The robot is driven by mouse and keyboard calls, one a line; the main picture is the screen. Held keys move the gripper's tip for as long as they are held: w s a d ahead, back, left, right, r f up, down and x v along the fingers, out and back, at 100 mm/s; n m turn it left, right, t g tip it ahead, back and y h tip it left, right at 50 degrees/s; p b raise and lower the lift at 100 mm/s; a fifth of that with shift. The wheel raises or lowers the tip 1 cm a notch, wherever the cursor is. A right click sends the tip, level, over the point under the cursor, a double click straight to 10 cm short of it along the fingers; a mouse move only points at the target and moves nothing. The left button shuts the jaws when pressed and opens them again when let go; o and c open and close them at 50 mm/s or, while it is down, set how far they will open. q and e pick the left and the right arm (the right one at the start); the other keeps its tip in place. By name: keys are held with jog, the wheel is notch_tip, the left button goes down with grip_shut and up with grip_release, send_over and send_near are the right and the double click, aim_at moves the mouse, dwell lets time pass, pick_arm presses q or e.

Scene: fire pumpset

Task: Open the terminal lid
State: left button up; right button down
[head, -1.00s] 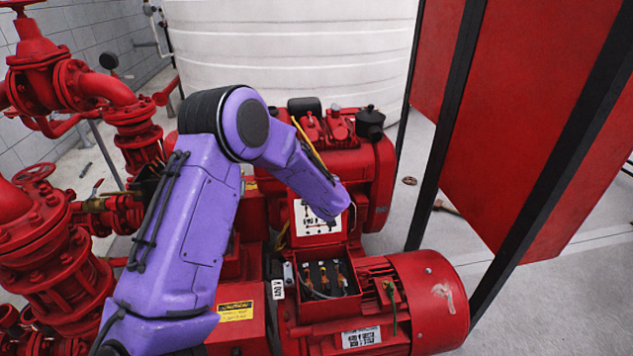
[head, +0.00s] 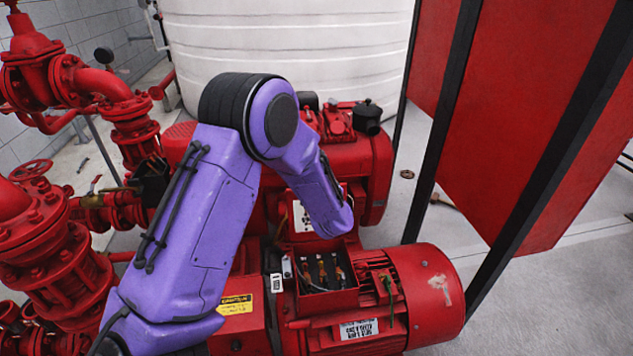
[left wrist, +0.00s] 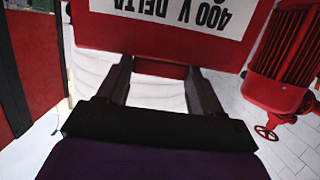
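The red terminal box (head: 322,284) sits on top of the red motor (head: 432,290), with its wires and terminals exposed. Its lid (head: 303,216) stands raised at the back of the box, its white label facing the head camera and partly hidden by my left arm. In the left wrist view the red lid (left wrist: 158,38) shows upside-down "400 V DELTA" lettering. My left gripper (left wrist: 162,80) has its two dark fingers apart, with the lid's lower edge just beyond or between the tips; contact cannot be told. In the head view this gripper is hidden. My right gripper is not in view.
Red pipes and valves (head: 50,240) stand at the left. A red engine block (head: 365,165) is behind the box, before a white tank (head: 290,45). Red panels on black posts (head: 440,130) stand at right.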

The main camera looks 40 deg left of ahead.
pick_arm(q)
jog(key=shift+o, duration=1.2)
jog(key=shift+f, duration=0.1)
jog(key=shift+s, duration=0.1)
